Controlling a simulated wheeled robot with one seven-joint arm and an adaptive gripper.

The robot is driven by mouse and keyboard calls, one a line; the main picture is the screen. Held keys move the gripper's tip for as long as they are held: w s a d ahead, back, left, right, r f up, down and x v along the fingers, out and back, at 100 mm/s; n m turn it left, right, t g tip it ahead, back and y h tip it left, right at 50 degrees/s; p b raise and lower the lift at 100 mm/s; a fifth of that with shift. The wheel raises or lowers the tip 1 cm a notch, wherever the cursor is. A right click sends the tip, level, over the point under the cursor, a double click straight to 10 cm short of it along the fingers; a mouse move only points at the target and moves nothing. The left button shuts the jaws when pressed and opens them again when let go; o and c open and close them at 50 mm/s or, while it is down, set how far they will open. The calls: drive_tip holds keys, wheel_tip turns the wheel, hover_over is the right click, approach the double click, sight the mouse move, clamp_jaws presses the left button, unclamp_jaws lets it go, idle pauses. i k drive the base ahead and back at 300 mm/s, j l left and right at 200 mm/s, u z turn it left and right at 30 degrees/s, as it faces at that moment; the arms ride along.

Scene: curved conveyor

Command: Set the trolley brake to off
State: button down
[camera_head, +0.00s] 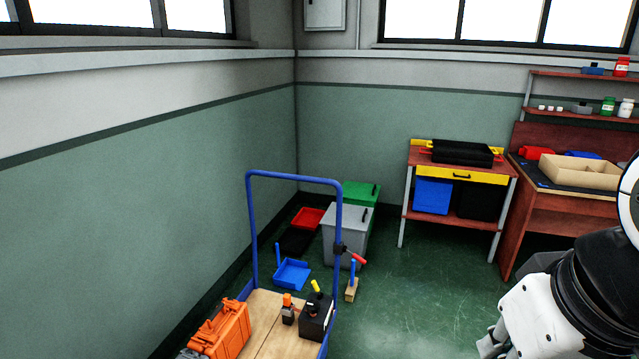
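The trolley has a wooden deck (262,336) and an upright blue tube handle (294,175), at the lower middle of the head view. A black clamp with a red-tipped lever (356,260) sits on the handle's right post, and the lever points right and slightly down. It looks like the brake, but I see no on or off marking. My arm comes in at the lower right. A grey part at its end, seemingly my gripper (491,346), is cut by the bottom edge, right of the lever and apart from it. Its fingers are not clear.
An orange toolbox (220,329), a small orange-topped item (288,309) and a black box (316,318) stand on the deck. Bins (343,237) and a blue dustpan (292,274) are behind. A workbench (460,176) stands back right.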

sight(357, 258)
drive_tip(key=i+z, duration=0.3)
drive_tip(key=i, duration=1.3)
